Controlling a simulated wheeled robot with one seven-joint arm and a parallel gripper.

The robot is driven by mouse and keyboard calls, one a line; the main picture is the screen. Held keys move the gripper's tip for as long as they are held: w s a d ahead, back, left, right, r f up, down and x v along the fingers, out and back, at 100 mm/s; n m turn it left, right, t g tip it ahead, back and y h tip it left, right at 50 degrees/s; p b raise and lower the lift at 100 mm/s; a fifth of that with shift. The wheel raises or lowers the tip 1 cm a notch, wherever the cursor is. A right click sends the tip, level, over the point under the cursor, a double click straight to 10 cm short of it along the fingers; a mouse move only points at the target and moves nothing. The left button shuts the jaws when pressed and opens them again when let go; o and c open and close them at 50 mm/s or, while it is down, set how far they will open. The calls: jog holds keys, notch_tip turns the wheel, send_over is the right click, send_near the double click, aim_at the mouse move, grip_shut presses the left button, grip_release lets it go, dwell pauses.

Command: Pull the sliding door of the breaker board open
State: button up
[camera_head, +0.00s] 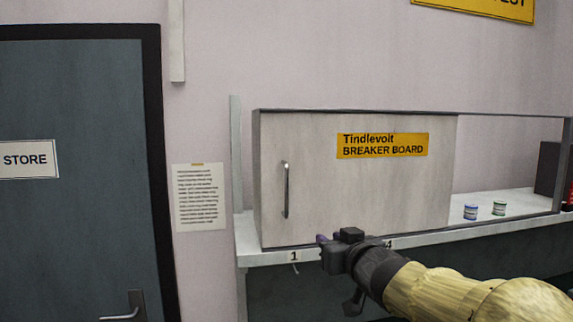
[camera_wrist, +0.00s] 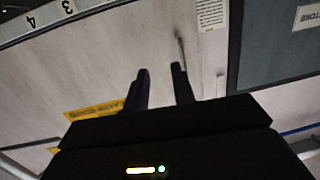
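The breaker board's sliding door (camera_head: 370,190) is a pale panel with a yellow label (camera_head: 382,145), covering the left part of a cabinet. Its vertical metal handle (camera_head: 286,190) is near the door's left edge. My gripper (camera_head: 322,240) is in front of the door's lower part, right of and below the handle in the head view. In the wrist view the two dark fingers of my gripper (camera_wrist: 160,75) stand apart with nothing between them. The handle (camera_wrist: 180,47) shows just beyond the fingertips there, not between them.
The cabinet's right part is open, with two small tins (camera_head: 470,212) inside. A shelf edge (camera_head: 262,258) with number tags runs below the door. A grey store door (camera_head: 80,190) and a paper notice (camera_head: 199,198) are on the left.

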aim_at(287, 192)
notch_tip(287, 192, up, 7)
jog(key=a+n+y, duration=0.1)
jog(key=a+y, duration=0.1)
jog(key=shift+s+a+f, duration=0.2)
jog(key=shift+s+a, duration=0.05)
jog(key=shift+a, duration=0.05)
jog(key=shift+w+p, duration=0.1)
jog(key=shift+p, duration=0.2)
jog(key=p+x, duration=0.2)
jog(key=x, duration=0.3)
jog(key=p+x, duration=0.2)
jog(key=x, duration=0.4)
jog(key=p+x, duration=0.2)
jog(key=x, duration=0.4)
jog(key=shift+w+a+r+p, duration=0.1)
jog(key=shift+w+r+p, duration=0.05)
jog(key=shift+r+p, duration=0.2)
jog(key=shift+f, duration=0.1)
grip_shut()
